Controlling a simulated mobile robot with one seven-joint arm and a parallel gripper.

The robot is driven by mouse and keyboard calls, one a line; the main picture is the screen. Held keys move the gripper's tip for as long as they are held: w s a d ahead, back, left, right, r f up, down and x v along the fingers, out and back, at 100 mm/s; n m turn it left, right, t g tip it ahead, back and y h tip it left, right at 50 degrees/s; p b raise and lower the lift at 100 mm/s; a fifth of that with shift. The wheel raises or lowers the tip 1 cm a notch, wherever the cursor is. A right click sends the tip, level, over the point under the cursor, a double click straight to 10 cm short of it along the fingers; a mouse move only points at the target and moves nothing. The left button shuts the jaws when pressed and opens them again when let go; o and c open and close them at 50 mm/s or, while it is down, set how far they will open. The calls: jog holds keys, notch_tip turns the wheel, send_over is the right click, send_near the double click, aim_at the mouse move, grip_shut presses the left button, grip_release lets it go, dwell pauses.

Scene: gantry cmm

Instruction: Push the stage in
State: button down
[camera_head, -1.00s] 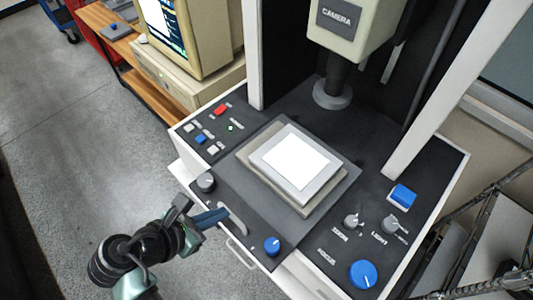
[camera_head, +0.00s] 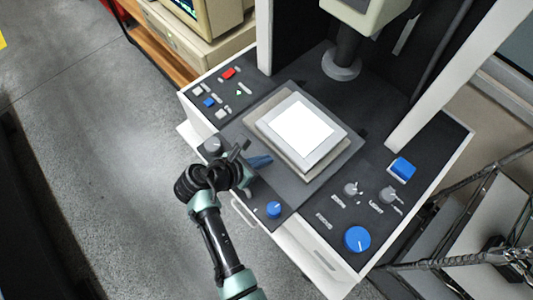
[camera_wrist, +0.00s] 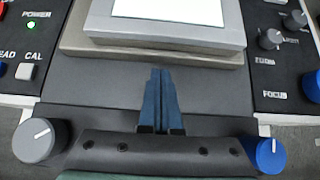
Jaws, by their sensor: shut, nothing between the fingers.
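The stage (camera_head: 338,148) is a stack of beige and grey plates with a bright white glass top. It sits on a dark plate in the middle of the machine's deck, in front of the camera column. It also shows at the top of the wrist view (camera_wrist: 215,62). My gripper (camera_head: 268,160) is shut and empty, with its blue fingers together over the dark plate. In the wrist view the fingertips (camera_wrist: 160,72) point at the stage's front edge, close to it. I cannot tell whether they touch. My gripper and wrist hide part of the deck's front.
A grey knob (camera_wrist: 38,140) and a blue knob (camera_wrist: 268,155) flank my fingers. The button panel (camera_head: 218,95) is at left; the focus knob (camera_head: 357,239) and other controls are at right. The column's lens (camera_head: 342,64) stands behind the stage. Open floor lies to the left.

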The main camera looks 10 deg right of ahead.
aim_at(305, 126)
jog(key=shift+w+d, duration=0.3)
jog(key=shift+d, duration=0.1)
jog(key=w+d, duration=0.2)
jog(key=d, duration=0.1)
jog(key=w+d, duration=0.3)
jog(key=d, duration=0.1)
jog(key=w+d, duration=0.3)
jog(key=d, duration=0.1)
jog(key=shift+w+d, duration=0.1)
jog(key=shift+d, duration=0.1)
jog(key=shift+a, duration=0.1)
